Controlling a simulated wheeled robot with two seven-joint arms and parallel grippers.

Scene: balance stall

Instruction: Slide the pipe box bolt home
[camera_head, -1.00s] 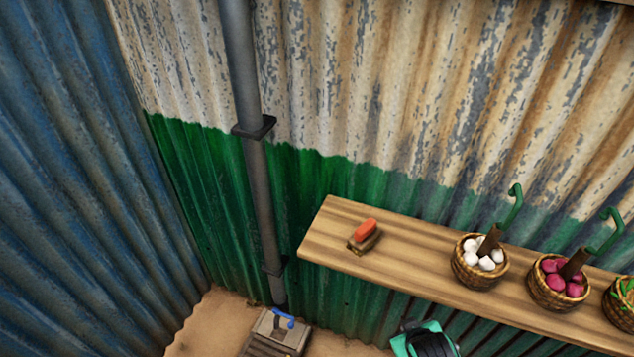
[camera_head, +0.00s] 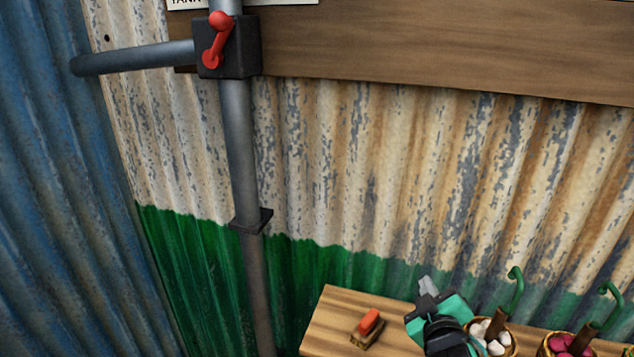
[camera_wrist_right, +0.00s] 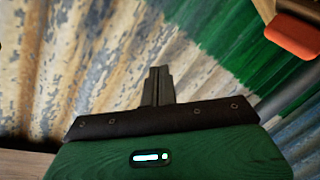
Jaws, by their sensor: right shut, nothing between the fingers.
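My right gripper (camera_head: 428,287) is shut and empty. It points upward in front of the corrugated wall, over the shelf area in the head view. Its closed fingers (camera_wrist_right: 158,86) also show in the right wrist view, with the wall behind them. A box with a blue handle stood at the foot of the pipe in the earlier head view; it is out of view now, and I cannot tell whether it is the pipe box. A black box (camera_head: 245,58) with a red lever (camera_head: 215,45) sits high on the grey pipe (camera_head: 239,150). My left gripper is not in view.
A wooden shelf (camera_head: 325,318) holds an orange-topped block (camera_head: 369,325), a basket of white items (camera_head: 493,335) and a basket of pink items (camera_head: 568,345). A side pipe (camera_head: 135,58) meets the black box. A wooden board (camera_head: 420,55) spans the wall above.

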